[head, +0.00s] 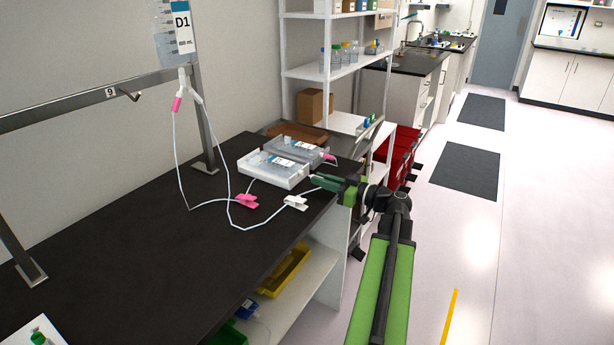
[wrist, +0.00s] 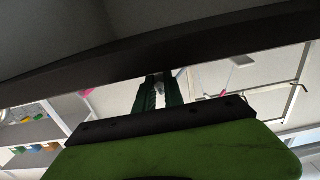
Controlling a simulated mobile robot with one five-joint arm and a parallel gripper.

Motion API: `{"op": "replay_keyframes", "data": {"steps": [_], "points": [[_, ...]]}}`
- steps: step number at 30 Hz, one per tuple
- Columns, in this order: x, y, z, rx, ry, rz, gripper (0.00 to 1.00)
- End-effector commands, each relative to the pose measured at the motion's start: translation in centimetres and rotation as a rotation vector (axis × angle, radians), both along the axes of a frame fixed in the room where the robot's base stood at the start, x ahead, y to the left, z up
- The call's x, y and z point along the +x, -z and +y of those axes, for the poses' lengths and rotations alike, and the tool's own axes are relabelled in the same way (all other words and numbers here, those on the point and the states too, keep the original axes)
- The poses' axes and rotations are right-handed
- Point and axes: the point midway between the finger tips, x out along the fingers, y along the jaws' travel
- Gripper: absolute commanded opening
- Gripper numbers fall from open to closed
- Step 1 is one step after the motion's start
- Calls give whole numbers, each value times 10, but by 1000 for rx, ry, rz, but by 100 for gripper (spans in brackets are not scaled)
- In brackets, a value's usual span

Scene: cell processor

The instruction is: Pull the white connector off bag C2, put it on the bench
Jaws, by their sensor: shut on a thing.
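Two clear bags lie in white trays on the dark bench (head: 110,255). Their labels are too small to read, so I cannot tell which is C2. The front bag (head: 273,163) lies in the front tray (head: 275,182); the rear bag (head: 300,148) has a pink connector at its right end (head: 329,157). My gripper (head: 316,179) is at the right end of the front tray, shut on a small pale piece, which looks like the white connector. This piece shows between the fingers in the wrist view (wrist: 160,86). Whether it still touches the bag is hidden.
Bag D1 (head: 176,35) hangs from a metal rail (head: 85,102); its tubes run down to the bench. A pink clamp (head: 246,201) and a white clamp (head: 296,202) lie there. Bare bench is at front left. A shelf unit (head: 310,72) stands behind.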

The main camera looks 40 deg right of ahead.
Motion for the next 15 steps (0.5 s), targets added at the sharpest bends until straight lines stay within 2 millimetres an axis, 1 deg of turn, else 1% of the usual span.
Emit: {"op": "replay_keyframes", "data": {"steps": [15], "points": [[-2, 7, 0, 0, 0, 0, 0]]}}
